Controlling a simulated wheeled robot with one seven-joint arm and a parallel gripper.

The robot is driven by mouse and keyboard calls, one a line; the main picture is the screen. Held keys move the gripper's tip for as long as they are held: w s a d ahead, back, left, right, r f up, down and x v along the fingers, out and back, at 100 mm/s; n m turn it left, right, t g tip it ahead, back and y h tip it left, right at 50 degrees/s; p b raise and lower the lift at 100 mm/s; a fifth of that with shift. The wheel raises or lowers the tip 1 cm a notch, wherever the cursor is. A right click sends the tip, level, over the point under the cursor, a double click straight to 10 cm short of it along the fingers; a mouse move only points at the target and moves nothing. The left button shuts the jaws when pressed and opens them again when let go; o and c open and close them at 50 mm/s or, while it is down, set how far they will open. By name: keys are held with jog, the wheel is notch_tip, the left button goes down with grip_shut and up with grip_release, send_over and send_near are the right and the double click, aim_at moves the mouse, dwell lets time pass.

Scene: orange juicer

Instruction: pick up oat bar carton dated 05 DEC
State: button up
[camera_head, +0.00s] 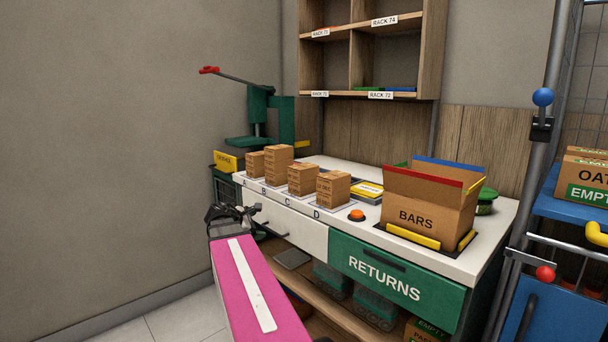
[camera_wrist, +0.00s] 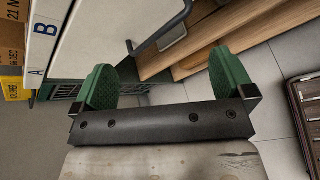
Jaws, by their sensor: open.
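Brown oat bar cartons stand in a row on the white counter, at spots marked with letters: one at the far left (camera_head: 256,163), a taller stack (camera_head: 279,166), one by C (camera_head: 302,180) and one by D (camera_head: 333,190). Their dates are too small to read in the head view. In the wrist view, a carton face at the upper left edge (camera_wrist: 12,18) shows "21 N", cut off; "DEC" shows below it, its day unclear. My gripper (camera_head: 235,214) is in front of the counter's left end, apart from the cartons. Its green-padded fingers (camera_wrist: 166,77) are spread and empty.
A yellow sign (camera_head: 228,162) is at the counter's left end, near a green press (camera_head: 262,125). An orange button (camera_head: 356,215) and an open BARS box (camera_head: 428,205) stand to the right. The green RETURNS drawer (camera_head: 385,278) is below. Shelves (camera_head: 370,60) hang above.

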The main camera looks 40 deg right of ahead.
aim_at(300, 167)
jog(key=d+r+n+h, duration=0.2)
jog(key=d+r, duration=0.3)
jog(key=r, duration=0.1)
jog(key=d+r+n+g+h, duration=0.1)
jog(key=d+r+h, duration=0.1)
jog(key=d+r, duration=0.3)
jog(key=d+r+n+h, duration=0.2)
jog(key=d+r, duration=0.3)
jog(key=r, duration=0.2)
jog(key=shift+s+d+n, duration=0.3)
jog(key=shift+d, duration=0.05)
jog(key=shift+w+d+r, duration=0.1)
jog(key=shift+w+d, duration=0.05)
jog(key=shift+d, duration=1.2)
jog(key=shift+w+d+r, duration=0.1)
jog(key=shift+d, duration=1.25)
jog(key=c, duration=0.9)
